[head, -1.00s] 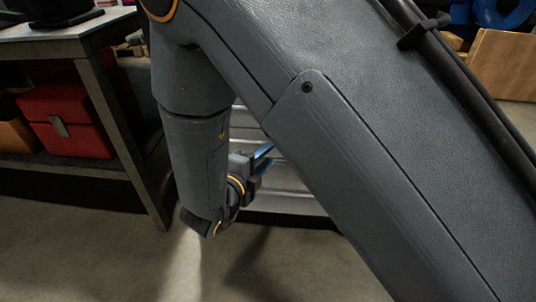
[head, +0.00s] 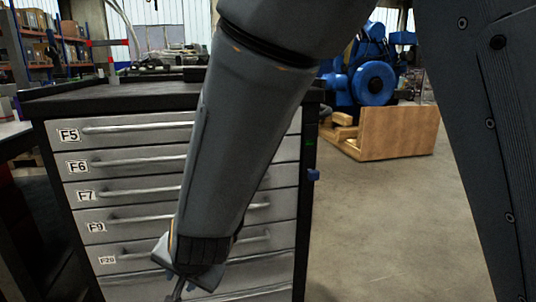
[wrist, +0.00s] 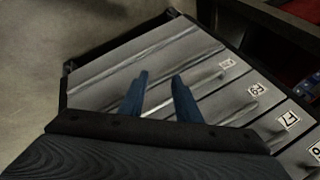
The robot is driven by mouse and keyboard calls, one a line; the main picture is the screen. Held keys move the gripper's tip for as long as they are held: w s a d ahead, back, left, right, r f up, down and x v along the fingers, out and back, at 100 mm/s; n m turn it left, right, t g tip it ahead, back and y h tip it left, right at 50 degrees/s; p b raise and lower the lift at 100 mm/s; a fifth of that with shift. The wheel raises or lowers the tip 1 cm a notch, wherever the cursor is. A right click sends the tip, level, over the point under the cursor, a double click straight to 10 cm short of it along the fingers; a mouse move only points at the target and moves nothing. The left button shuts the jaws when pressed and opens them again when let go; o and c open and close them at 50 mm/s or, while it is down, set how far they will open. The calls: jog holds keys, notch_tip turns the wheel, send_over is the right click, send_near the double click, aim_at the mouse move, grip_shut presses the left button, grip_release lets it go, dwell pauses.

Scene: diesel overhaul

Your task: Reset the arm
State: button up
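My gripper shows in the wrist view as two blue fingers (wrist: 160,75). They stand apart with nothing held between them. They point toward the grey drawer fronts of the cabinet (wrist: 120,75); a bar handle (wrist: 208,82) shows behind the fingers, and I cannot tell whether they touch it. In the head view my arm hangs down in front of the same drawer cabinet (head: 75,228), with the wrist low by its bottom drawers. Only a small dark part of the gripper end shows there at the bottom edge.
The cabinet's drawers look shut; its black top (head: 125,95) is mostly clear. A blue engine (head: 372,82) and a wooden crate (head: 398,132) stand behind at the right. Stocked shelves (head: 45,45) are at back left. Open floor (head: 385,215) lies right of the cabinet.

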jog(key=s+d+r+n+g+h, duration=0.25)
jog(key=s+d+n, duration=0.35)
jog(key=d, duration=0.4)
jog(key=s+d+r+n+g+h, duration=0.1)
jog(key=s+d+n+g+h, duration=0.15)
jog(key=s+d, duration=0.6)
jog(key=d+r+m+p, duration=0.5)
jog(key=d+r+p, duration=1.4)
jog(key=r+p, duration=0.5)
jog(key=p, duration=0.2)
jog(key=shift+w+d+p, duration=0.3)
jog(key=shift+w+d, duration=0.05)
jog(key=shift+d, duration=0.05)
